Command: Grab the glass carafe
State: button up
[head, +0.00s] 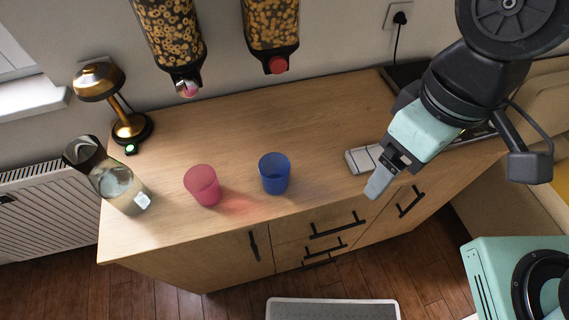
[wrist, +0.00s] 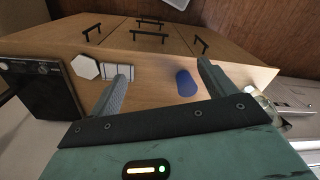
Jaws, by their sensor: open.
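The glass carafe (head: 112,182) stands on the left end of the wooden counter, near its left edge. It is clear, with a dark upper part and a small white label low on its side. My gripper (head: 380,180) is on the right side of the head view, above the counter's front edge and far from the carafe. In the wrist view its fingers (wrist: 161,78) are spread apart with nothing held between them. A pale, shiny shape beside the right finger there is too partly hidden to identify surely.
A pink cup (head: 202,186) and a blue cup (head: 274,174) stand between the carafe and my gripper. A brass lamp (head: 128,124) stands behind the carafe. Two cereal dispensers (head: 170,40) hang above. A striped cloth (head: 360,160) lies near my gripper. The middle back counter (head: 250,125) is clear.

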aim_at(113, 180)
jog(key=u, duration=1.7)
jog(key=j, duration=0.5)
jog(key=i+j, duration=0.1)
jog(key=j, duration=0.4)
